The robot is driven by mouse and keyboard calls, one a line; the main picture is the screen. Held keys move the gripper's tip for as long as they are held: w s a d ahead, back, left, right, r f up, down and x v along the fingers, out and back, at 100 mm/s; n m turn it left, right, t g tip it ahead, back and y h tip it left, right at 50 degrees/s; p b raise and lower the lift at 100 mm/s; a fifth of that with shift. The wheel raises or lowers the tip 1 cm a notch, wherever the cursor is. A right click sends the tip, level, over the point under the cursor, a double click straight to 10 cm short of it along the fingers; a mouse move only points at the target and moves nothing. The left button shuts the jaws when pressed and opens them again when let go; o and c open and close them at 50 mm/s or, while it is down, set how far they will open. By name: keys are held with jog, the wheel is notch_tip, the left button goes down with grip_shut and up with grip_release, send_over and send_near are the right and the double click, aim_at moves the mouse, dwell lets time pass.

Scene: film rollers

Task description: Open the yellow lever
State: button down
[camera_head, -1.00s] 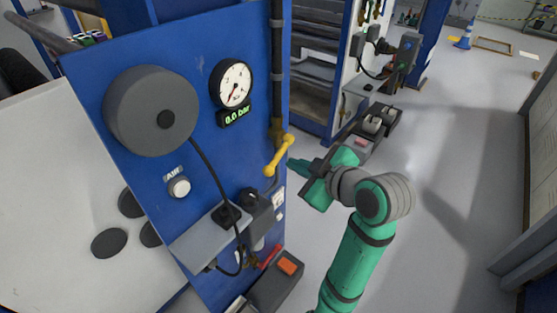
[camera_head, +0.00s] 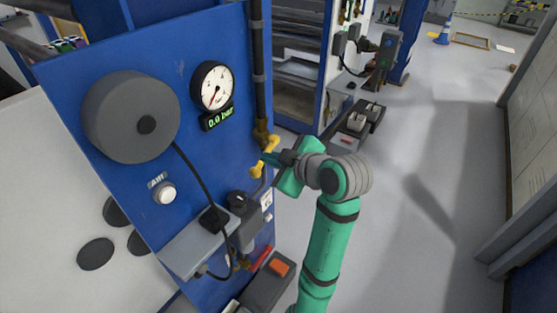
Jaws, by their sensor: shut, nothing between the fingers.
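The yellow lever (camera_head: 258,170) sits on a dark vertical pipe at the right edge of the blue panel. It slants from its upper right end, near the pipe, down to a knob at its lower left. My gripper (camera_head: 266,157) is at the lever's middle, coming from the right, and its fingertips overlap the lever in the picture. The fingers look shut with nothing held. I cannot tell whether they touch the lever. The gauge (camera_head: 213,86) has a green display reading 0.0 bar.
The blue panel (camera_head: 190,60) carries a grey round reel (camera_head: 131,115), a white AIR button (camera_head: 164,192) and a grey shelf (camera_head: 199,243) with a black plug and cable. A grey box with an orange top (camera_head: 279,267) stands below. Open floor (camera_head: 420,150) lies to the right.

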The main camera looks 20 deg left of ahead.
jog(key=w+a+f, duration=0.3)
jog(key=w+f, duration=0.1)
jog(key=f, duration=0.1)
jog(key=shift+f, duration=0.25)
jog(key=shift+w, duration=0.1)
jog(key=shift+f, duration=0.15)
